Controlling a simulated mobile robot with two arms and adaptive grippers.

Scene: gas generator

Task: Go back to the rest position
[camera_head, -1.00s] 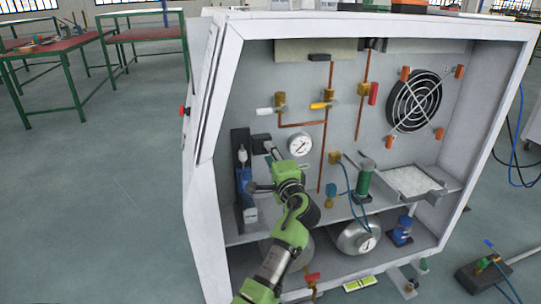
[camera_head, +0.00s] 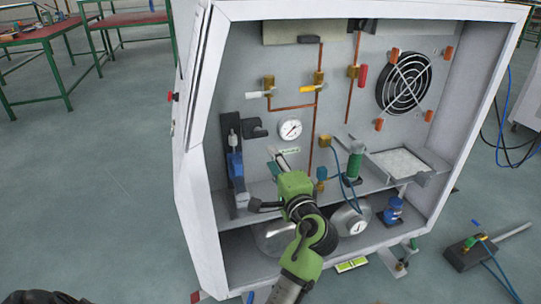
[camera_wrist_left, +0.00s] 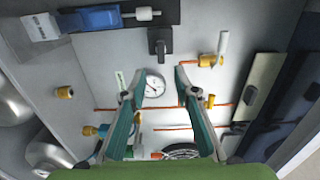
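My left arm reaches into the white generator cabinet (camera_head: 207,190) from below. Its green gripper (camera_head: 277,155) is in front of the back panel, below the round gauge (camera_head: 290,129). In the left wrist view, the two fingers of the gripper (camera_wrist_left: 153,82) stand well apart with nothing between them. The gauge (camera_wrist_left: 154,86) shows behind that gap. A black bracket (camera_head: 254,129) on the panel is up and left of the fingertips, and it also shows in the left wrist view (camera_wrist_left: 160,45). My right gripper is not in view.
A blue device (camera_head: 236,170) stands at the left on the shelf. A green cylinder (camera_head: 354,163), a tray (camera_head: 400,163) and a fan (camera_head: 404,83) are to the right. Silver tanks (camera_head: 350,219) sit below. Open floor (camera_head: 90,190) lies left of the cabinet.

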